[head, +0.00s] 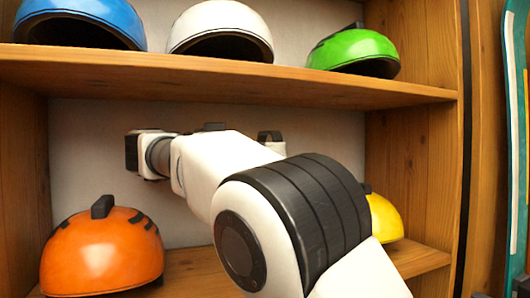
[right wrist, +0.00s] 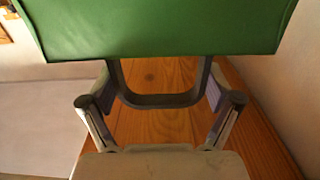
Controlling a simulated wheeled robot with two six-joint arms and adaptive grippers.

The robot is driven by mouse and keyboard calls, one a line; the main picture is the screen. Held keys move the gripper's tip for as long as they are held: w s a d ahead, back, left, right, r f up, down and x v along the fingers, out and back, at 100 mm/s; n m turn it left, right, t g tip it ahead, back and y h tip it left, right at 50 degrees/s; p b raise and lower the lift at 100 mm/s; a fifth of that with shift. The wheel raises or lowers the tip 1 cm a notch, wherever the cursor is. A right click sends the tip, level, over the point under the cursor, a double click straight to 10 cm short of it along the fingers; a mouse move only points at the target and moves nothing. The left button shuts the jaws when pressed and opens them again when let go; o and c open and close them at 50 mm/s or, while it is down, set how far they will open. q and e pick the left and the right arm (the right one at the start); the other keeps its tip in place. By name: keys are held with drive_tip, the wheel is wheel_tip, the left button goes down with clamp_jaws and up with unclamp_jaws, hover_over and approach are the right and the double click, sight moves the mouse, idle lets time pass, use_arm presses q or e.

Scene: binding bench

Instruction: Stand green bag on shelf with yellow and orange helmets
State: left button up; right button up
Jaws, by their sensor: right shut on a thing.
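The green bag (right wrist: 160,28) fills the top of the right wrist view, with its dark handle (right wrist: 160,100) towards me. My right gripper (right wrist: 160,86) is shut on the bag, its fingers at the handle. In the head view my right arm reaches into the lower shelf bay and hides the bag. The orange helmet (head: 102,252) sits on the lower shelf (head: 205,277) at the left. The yellow helmet (head: 385,218) sits at the right, partly behind my arm. My left gripper is not in view.
The upper shelf board (head: 220,76) runs close above my arm. It carries a blue helmet (head: 82,18), a white helmet (head: 222,28) and a green helmet (head: 353,50). A wooden side wall (head: 412,155) bounds the bay at the right. The shelf between the orange and yellow helmets is partly hidden by my arm.

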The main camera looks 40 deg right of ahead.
drive_tip(key=shift+r, duration=0.1)
drive_tip(key=o, duration=1.6)
drive_tip(key=shift+c, duration=0.2)
drive_tip(key=shift+a, duration=0.2)
drive_tip(key=p+v, duration=0.1)
drive_tip(key=v, duration=0.6)
